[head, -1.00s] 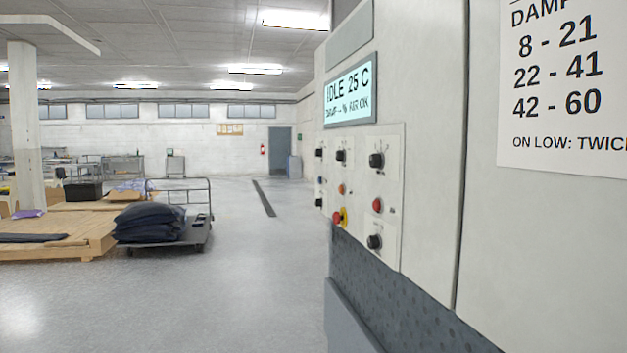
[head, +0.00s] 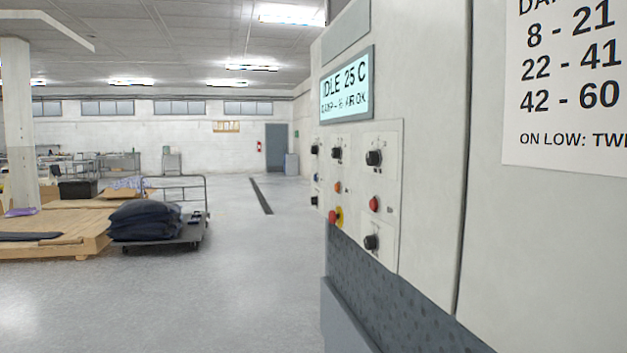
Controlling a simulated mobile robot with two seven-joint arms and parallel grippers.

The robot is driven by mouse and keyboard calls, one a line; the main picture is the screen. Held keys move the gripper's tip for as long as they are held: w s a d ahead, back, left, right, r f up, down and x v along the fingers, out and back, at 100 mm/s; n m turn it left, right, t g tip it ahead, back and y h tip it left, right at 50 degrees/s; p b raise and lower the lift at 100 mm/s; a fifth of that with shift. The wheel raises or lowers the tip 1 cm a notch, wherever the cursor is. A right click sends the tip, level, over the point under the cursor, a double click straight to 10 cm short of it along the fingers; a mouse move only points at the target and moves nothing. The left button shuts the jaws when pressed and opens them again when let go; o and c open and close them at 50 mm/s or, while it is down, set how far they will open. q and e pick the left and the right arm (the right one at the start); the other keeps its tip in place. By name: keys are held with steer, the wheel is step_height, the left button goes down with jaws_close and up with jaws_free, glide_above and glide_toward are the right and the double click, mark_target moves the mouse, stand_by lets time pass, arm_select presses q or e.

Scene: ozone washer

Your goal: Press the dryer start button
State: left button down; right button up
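The dryer's control panel (head: 390,185) is on the pale machine front at the right, seen at a steep angle. It carries several black knobs, an orange button (head: 338,187), a red button (head: 374,204), and a red mushroom button (head: 333,217) on a yellow base. The labels are too small to read, so I cannot tell which is the start button. The display (head: 347,87) above reads "IDLE 25 C", with a smaller second line ending in "AIR OK". Neither of my grippers is in view.
A notice (head: 568,85) with number ranges hangs on the machine at the right. A cart (head: 190,233) with dark folded bundles (head: 145,221) and a wooden platform (head: 80,238) stand at the left. The grey floor (head: 235,290) ahead is clear.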

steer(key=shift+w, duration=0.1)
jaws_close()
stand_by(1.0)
